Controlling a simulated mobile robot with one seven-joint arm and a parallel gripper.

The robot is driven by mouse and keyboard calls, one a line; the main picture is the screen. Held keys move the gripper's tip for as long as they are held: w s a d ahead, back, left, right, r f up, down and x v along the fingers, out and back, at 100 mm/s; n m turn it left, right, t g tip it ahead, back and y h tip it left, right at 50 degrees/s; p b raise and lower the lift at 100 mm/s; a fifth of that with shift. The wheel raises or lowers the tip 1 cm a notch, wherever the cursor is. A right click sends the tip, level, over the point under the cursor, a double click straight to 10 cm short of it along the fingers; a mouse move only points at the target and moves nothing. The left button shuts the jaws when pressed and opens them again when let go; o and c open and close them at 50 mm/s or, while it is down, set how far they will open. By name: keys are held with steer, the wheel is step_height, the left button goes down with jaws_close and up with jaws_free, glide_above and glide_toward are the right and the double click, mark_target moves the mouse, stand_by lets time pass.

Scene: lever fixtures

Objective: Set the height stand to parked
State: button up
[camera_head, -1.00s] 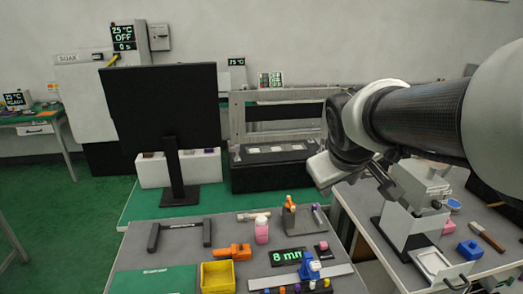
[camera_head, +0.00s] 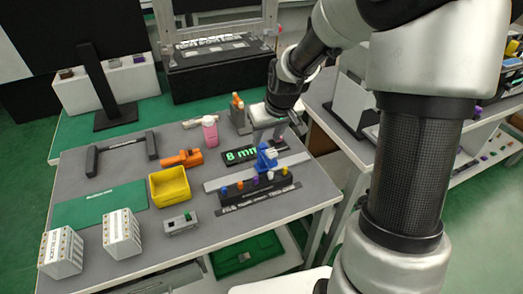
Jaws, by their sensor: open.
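A green-lit display (camera_head: 240,155) reading "8 mm" lies on the grey bench. Next to it a blue carriage (camera_head: 267,158) stands on a long flat grey rail (camera_head: 222,181); this seems to be the height stand. My gripper (camera_head: 277,136) points down just above and behind the blue carriage, close to it. Its jaws are open, and their tips are small and partly hidden, so I cannot tell whether they touch the carriage.
A black strip with coloured knobs (camera_head: 255,189) lies in front of the rail. A pink bottle (camera_head: 210,131), an orange tool (camera_head: 182,158), a yellow bin (camera_head: 169,187) and a black handle frame (camera_head: 122,152) stand to the left. The bench's front right is clear.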

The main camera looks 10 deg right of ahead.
mark_target(264, 147)
steer(key=b+x, duration=0.1)
steer(key=x, duration=0.8)
steer(key=shift+f, duration=0.15)
